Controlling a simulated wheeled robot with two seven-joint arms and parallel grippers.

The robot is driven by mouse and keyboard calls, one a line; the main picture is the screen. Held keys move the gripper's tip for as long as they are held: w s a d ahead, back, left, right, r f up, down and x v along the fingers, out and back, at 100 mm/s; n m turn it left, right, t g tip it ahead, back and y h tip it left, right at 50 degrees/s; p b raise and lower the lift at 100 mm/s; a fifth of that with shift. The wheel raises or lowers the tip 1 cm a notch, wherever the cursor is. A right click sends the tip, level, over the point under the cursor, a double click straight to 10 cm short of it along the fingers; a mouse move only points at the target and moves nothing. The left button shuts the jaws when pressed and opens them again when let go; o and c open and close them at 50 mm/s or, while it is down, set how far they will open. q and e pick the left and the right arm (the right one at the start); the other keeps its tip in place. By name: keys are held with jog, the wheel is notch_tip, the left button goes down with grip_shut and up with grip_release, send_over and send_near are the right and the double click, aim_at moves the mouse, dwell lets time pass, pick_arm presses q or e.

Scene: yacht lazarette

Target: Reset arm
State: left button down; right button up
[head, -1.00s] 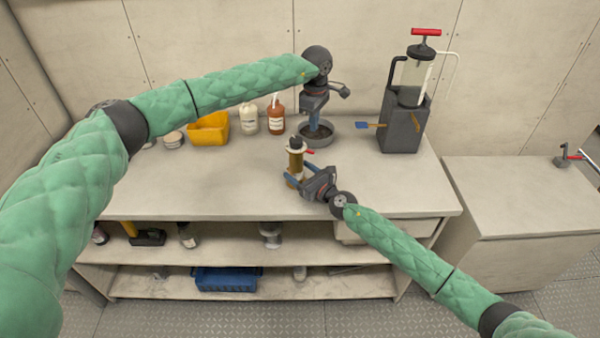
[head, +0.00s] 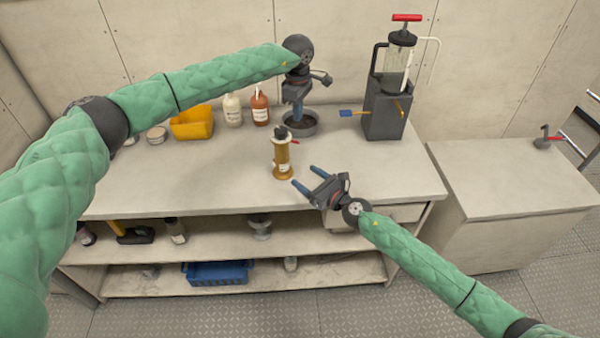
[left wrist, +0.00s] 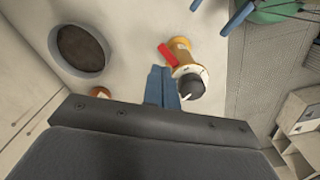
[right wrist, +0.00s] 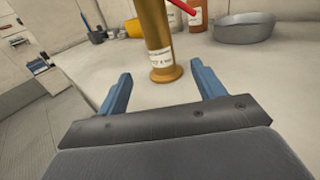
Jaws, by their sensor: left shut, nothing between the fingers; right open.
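My left gripper (head: 298,108) is shut and empty above the bench, in front of the round grey pan; its closed blue fingers also show in the left wrist view (left wrist: 161,86). My right gripper (head: 305,184) is open and empty at the bench's front edge, with its fingers spread in the right wrist view (right wrist: 158,88). An amber cylinder (head: 282,157) with a black top and a red lever stands upright on the bench, just left of the right gripper's fingertips. In the right wrist view the cylinder (right wrist: 155,40) stands beyond the fingers, apart from them.
The grey pan (head: 308,128) sits behind the cylinder. A dark pump unit (head: 385,112) with a red handle stands at the back right. A yellow bin (head: 192,124), a white bottle (head: 233,112) and a brown bottle (head: 260,107) line the back left. The bench front left is clear.

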jog(key=shift+v, duration=1)
